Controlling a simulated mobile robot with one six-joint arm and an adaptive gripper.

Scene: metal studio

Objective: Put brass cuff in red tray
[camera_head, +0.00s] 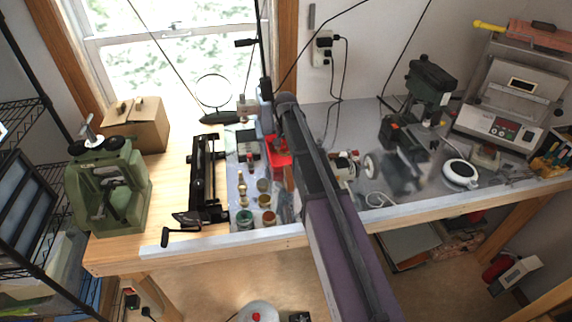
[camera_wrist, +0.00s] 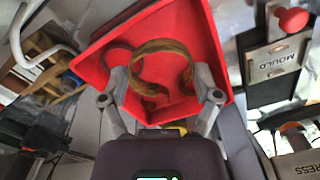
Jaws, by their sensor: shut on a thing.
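The brass cuff (camera_wrist: 160,46) is a curved, open brown-gold band in the wrist view. My gripper (camera_wrist: 164,88) is shut on it, with a grey finger at each side of the band. The red tray (camera_wrist: 199,28) lies behind the cuff in the wrist view, and the cuff shows within its outline. A dark curved shadow falls on the tray floor beside the cuff. I cannot tell whether the cuff touches the floor. In the head view the red tray (camera_head: 275,153) is partly covered by my arm, and the cuff and fingertips are hidden.
A mould block (camera_wrist: 278,57) with a red knob stands right of the tray. Several small jars (camera_head: 264,186) stand left of my arm. A black hand-cranked tool (camera_head: 205,178) lies farther left. A green drill press (camera_head: 430,82) stands at right. Bare wood shows at the bench's left.

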